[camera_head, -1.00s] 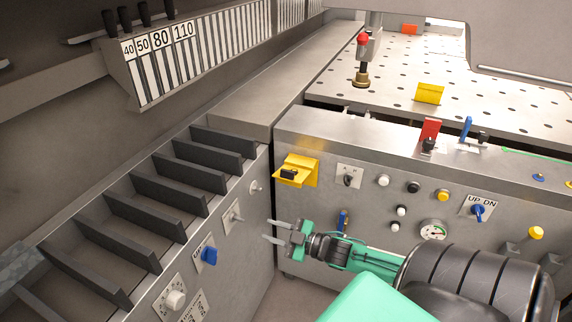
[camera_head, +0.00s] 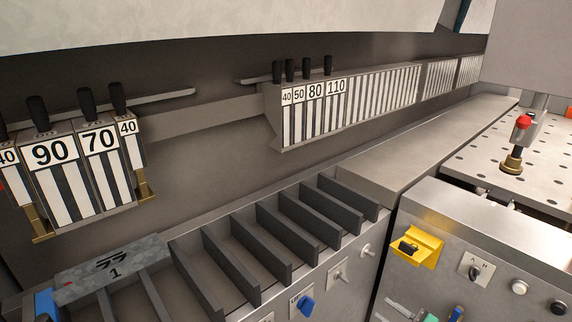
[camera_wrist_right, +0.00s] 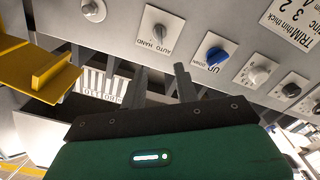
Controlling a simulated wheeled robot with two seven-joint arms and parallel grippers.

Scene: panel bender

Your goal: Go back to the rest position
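My right gripper (camera_wrist_right: 160,84) shows in the right wrist view with its two fingers apart and nothing between them. In the head view only its finger and a bit of green show at the bottom right edge (camera_head: 404,308), below the yellow bracket (camera_head: 425,248) on the front panel. In the wrist view the fingers point towards a panel with an AUTO/HAND knob (camera_wrist_right: 158,33) and a blue knob (camera_wrist_right: 216,56); I cannot tell the distance. My left gripper is not in view.
A slotted rack (camera_head: 270,255) with dark dividers runs along the left machine front. Numbered tool segments (camera_head: 90,165) hang on the back wall, with more further right (camera_head: 350,100). A perforated table (camera_head: 542,160) lies at the right. A yellow bracket (camera_wrist_right: 35,72) is left of the fingers.

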